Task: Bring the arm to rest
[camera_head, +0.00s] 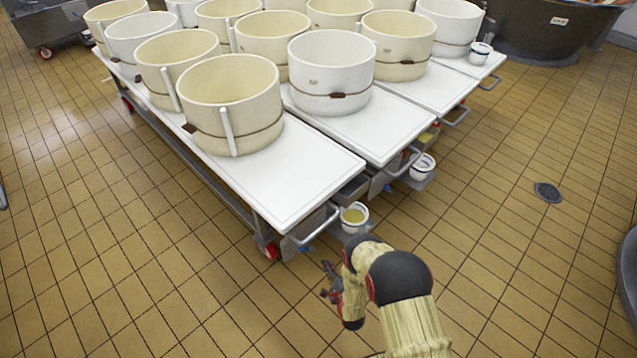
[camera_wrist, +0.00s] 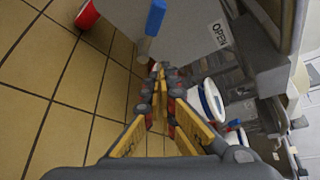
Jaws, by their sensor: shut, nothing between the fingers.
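My arm reaches up from the bottom right of the head view. My gripper (camera_head: 331,283) hangs over the tiled floor, just in front of the near corner of a white-topped cart. In the wrist view my gripper (camera_wrist: 158,72) shows its fingers closed together at the tips, with nothing between them. A blue piece (camera_wrist: 155,17) on the cart's side lies just beyond the fingertips in that view. I cannot tell how near the fingertips are to the cart.
White-topped carts (camera_head: 300,188) with several cream and white tubs (camera_head: 232,100) stand at the upper left. A small white pot (camera_head: 354,216) sits low at the nearest cart's end, close to my arm. A dark drain (camera_head: 548,192) lies in the open floor at right.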

